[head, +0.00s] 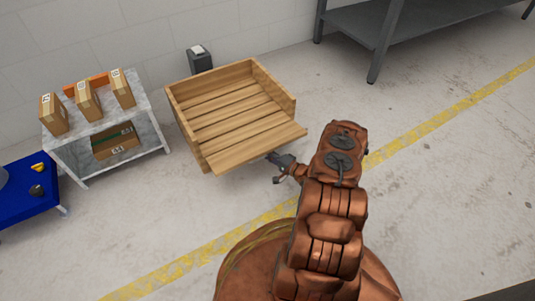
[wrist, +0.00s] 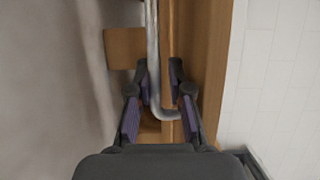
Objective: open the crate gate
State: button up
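The wooden crate (head: 235,108) stands on the floor in the middle of the head view, with slatted boards and raised side and back walls. Its near side, a plain board (head: 262,148), faces my arm; I cannot tell from here how far the gate stands open or shut. My gripper (head: 277,157) is at this near edge. In the wrist view a grey metal handle (wrist: 153,45) with a bent end runs beside a wooden board (wrist: 202,65). My gripper (wrist: 159,78) is open, its fingers apart on either side of the handle.
Left of the crate is a marble-topped table (head: 98,128) with several cardboard boxes. A blue platform (head: 28,205) is at far left. A dark bin (head: 200,60) stands behind the crate. A grey metal table (head: 385,25) is at upper right. Floor right of the crate is clear.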

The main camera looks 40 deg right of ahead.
dwell(0.3)
jog(key=v, duration=1.2)
dwell(0.3)
